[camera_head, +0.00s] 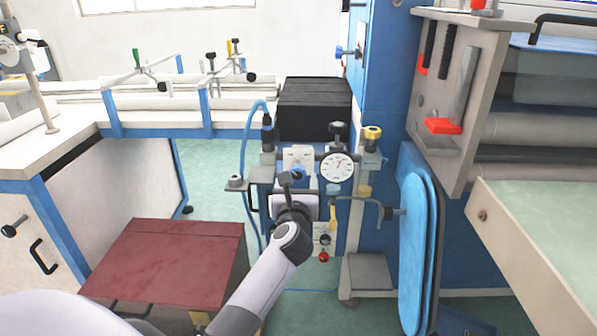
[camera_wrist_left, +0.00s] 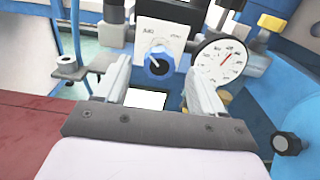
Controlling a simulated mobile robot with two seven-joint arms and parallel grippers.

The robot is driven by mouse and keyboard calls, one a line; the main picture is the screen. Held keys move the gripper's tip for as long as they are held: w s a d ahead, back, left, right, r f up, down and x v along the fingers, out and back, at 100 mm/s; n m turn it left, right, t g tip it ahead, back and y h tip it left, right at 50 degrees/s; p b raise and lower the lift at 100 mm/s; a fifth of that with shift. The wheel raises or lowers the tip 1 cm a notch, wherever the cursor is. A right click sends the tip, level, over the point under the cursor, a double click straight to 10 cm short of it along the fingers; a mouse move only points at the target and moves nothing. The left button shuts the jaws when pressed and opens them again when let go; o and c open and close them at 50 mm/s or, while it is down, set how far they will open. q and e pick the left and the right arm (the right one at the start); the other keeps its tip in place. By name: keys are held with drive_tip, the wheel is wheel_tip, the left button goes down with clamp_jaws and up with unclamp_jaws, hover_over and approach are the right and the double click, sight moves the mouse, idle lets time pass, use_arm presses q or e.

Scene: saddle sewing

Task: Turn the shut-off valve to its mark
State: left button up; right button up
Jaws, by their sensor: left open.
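A blue knob (camera_head: 297,174) with a white pointer line sits on a light plate (camera_head: 298,155) of the gauge assembly; it looks like the shut-off valve. In the left wrist view the knob (camera_wrist_left: 159,61) shows beyond my fingers, its pointer slanting up to the right. The plate (camera_wrist_left: 165,28) carries small dark lettering that I cannot read surely. My left gripper (camera_head: 294,185) is right in front of the knob; its fingers (camera_wrist_left: 158,85) are open, one on each side, with nothing between them. I cannot tell whether they touch the knob. My right gripper is not in view.
A round white gauge (camera_head: 337,167) stands just right of the knob, also in the wrist view (camera_wrist_left: 223,61). A blue hose (camera_head: 245,150) runs at left. A dark red box top (camera_head: 175,255) lies front left. Blue padded panels (camera_head: 412,255) stand at right.

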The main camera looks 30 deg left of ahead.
sight(298, 174)
use_arm(q)
drive_tip(key=shift+b+x, duration=0.55)
drive_tip(key=shift+x, duration=2.75)
drive_tip(key=c, duration=1)
